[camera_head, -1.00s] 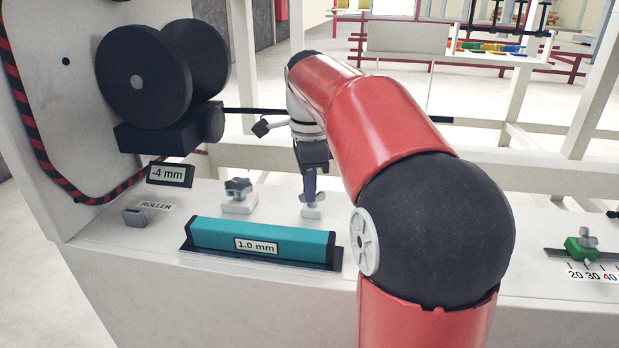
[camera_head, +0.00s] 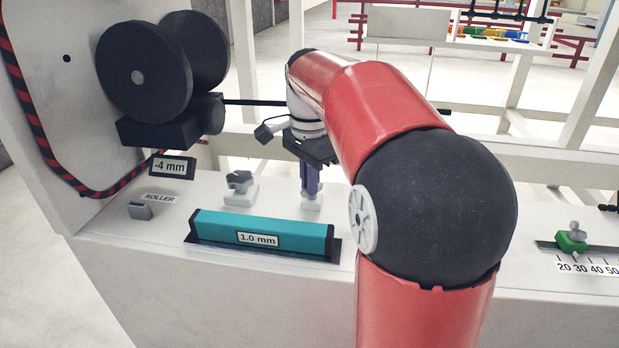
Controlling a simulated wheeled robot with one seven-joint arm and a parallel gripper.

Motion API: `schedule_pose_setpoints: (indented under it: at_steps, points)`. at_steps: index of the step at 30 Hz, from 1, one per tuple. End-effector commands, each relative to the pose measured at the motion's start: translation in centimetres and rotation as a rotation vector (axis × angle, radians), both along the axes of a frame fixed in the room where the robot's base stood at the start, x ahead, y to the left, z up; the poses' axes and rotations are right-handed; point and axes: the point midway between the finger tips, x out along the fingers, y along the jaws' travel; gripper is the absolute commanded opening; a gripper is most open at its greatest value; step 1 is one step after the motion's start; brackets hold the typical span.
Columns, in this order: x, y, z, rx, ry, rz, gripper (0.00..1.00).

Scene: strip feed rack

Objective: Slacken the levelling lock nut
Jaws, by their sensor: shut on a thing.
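My gripper (camera_head: 311,184) points straight down at the right one of two small fittings on the white bench, behind the teal bar. Its jaws are shut on the lock nut there, which they mostly hide. The nut's pale base (camera_head: 312,203) shows below the fingers. The left fitting is a dark lobed knob (camera_head: 239,181) on a pale base, standing free. The teal bar (camera_head: 212,225) lies in front and its display (camera_head: 257,240) reads 1.0 mm.
Black rollers (camera_head: 144,74) stand at the left above a display (camera_head: 170,167) reading -4 mm. A grey tab (camera_head: 139,211) sits by the ROLLER label. A green clamp (camera_head: 570,242) on a scale is at far right. My red arm covers the middle right.

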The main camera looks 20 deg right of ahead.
Motion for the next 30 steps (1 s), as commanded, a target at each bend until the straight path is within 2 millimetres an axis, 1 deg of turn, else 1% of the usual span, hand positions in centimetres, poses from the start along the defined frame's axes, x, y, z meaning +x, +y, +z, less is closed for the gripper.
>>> schedule_pose_setpoints:
  at_steps: [8, 9, 13, 20, 23, 26, 30]
  points:
    - [0.0, 0.0, 0.0, 0.0, -0.001, 0.001, 0.0]
    - [0.0, 0.0, 0.0, 0.0, -0.001, 0.0, 0.11]
    - [0.0, 0.0, 0.0, 0.0, -0.001, 0.0, 0.28]
    - [0.0, 0.0, 0.0, 0.0, 0.0, 0.0, 0.29]
    - [0.0, 0.0, 0.3, 0.0, -0.001, -0.001, 0.29]
    - [0.1, 0.0, 1.5, 0.0, -0.003, 0.0, 0.29]
    - [0.1, 0.0, 4.0, 0.0, -0.004, -0.001, 0.29]
